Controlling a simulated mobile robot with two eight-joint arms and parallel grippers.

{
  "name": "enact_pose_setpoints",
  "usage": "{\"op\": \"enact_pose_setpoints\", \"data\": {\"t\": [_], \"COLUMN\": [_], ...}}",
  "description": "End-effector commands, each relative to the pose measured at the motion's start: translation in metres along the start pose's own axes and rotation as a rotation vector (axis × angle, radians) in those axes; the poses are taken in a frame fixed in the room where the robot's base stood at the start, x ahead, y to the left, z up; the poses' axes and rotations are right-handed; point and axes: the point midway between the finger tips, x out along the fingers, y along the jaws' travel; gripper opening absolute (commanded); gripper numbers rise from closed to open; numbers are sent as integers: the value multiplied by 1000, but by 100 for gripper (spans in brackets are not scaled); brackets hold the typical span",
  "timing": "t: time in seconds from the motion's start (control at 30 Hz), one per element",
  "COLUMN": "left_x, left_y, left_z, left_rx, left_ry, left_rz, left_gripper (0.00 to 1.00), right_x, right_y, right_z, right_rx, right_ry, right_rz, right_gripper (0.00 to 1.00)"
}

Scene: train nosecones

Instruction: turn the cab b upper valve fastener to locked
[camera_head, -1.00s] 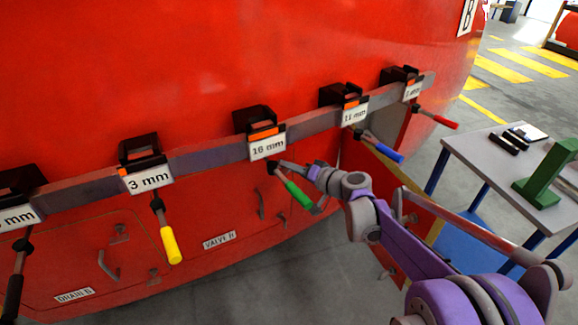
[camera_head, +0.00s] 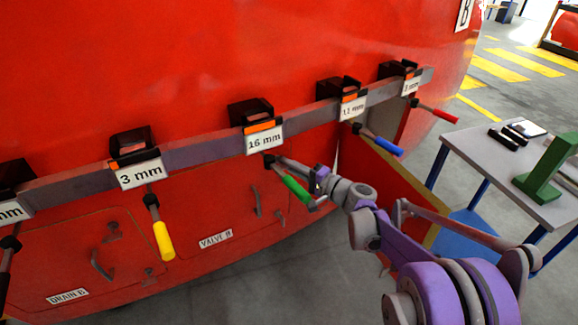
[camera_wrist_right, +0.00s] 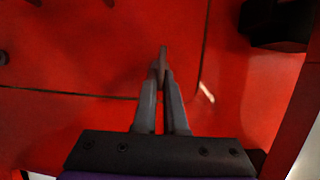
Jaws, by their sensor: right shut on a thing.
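The red hatch marked VALVE B (camera_head: 230,215) is on the cab's lower front, with a bar handle (camera_head: 257,202) on it. My right gripper (camera_head: 281,162) reaches the upper part of this hatch, behind the green-handled tool. In the right wrist view its two fingers (camera_wrist_right: 162,75) are closed together on a thin upright tab (camera_wrist_right: 163,53), seemingly the upper valve fastener. The tab stands nearly upright in that picture. In the head view the hanging tool and my gripper hide the fastener. My left gripper is not in view.
A grey rail (camera_head: 205,154) carries several black holders with size labels. Tools hang from it, with yellow (camera_head: 163,240), green (camera_head: 298,190), blue (camera_head: 382,145) and red handles. The green one hangs across my gripper. A table (camera_head: 500,175) with a green stand is at right.

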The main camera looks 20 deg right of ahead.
Motion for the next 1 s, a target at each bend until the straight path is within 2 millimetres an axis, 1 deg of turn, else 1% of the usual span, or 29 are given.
{"op": "enact_pose_setpoints", "data": {"t": [0.53,0.57,0.7,0.73,1.0], "left_x": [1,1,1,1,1], "left_y": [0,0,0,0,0], "left_z": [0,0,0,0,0], "left_rx": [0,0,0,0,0], "left_ry": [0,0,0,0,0], "left_rz": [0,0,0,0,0], "left_gripper": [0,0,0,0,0], "right_x": [0,0,0,0,0], "right_y": [0,0,0,0,0], "right_z": [0,0,0,0,0], "right_rx": [24,24,23,23,22], "right_ry": [0,0,0,0,0], "right_rz": [-10,-10,-9,-9,-9], "right_gripper": [0,12,38,39,39]}}
